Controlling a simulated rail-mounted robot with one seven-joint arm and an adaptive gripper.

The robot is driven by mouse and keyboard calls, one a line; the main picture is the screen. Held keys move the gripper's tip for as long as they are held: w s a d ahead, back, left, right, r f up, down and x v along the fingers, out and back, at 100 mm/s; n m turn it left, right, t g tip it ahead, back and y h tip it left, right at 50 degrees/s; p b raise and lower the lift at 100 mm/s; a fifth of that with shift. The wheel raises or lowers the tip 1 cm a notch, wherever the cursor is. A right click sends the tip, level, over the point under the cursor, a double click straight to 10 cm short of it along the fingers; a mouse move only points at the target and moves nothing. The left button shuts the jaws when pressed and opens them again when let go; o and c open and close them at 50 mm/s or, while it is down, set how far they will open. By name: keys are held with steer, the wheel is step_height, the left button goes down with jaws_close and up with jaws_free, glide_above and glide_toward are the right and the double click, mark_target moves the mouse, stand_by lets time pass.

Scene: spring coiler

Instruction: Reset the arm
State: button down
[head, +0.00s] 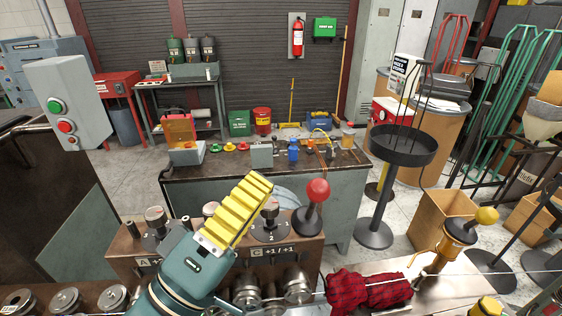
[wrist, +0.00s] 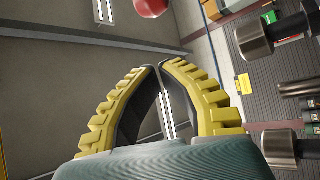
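My gripper (head: 258,183) has yellow ribbed fingers on a teal body. In the head view it rises over the brown control box (head: 212,258) and points up and to the right, with one finger hiding the other. In the wrist view the fingertips (wrist: 159,67) come together, with nothing visible held between them. The red ball-topped lever (head: 317,192) stands just right of the gripper, apart from it in the head view. A red ball (wrist: 151,6) shows at the top of the wrist view. Part of the control box is hidden behind my arm.
A red cloth (head: 368,290) lies to the right, near a yellow-knobbed lever (head: 486,216). A grey button box (head: 68,101) stands at left; a workbench (head: 345,187) is behind.

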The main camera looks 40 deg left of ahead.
steer(key=v, duration=0.2)
steer(key=shift+s+d+f, duration=0.1)
steer(key=shift+s, duration=0.25)
steer(key=w+d+r+m+g+h, duration=0.15)
steer(key=d+m+h, duration=0.4)
steer(key=d, duration=1.15)
steer(key=w+d+m+g+h, duration=0.1)
steer(key=w+d+m+h, duration=0.15)
steer(key=d+m, duration=1.05)
step_height(320, 180, up, 3)
steer(key=a+n+t+y+p, duration=0.1)
steer(key=a+n+y+p, duration=0.15)
steer(key=n+y, duration=0.35)
step_height(320, 180, up, 34)
steer(key=m+y+p, duration=0.1)
steer(key=p, duration=3.3)
steer(key=shift+w+d+f, duration=0.2)
steer(key=shift+d+f, duration=0.05)
steer(key=shift+d, duration=0.2)
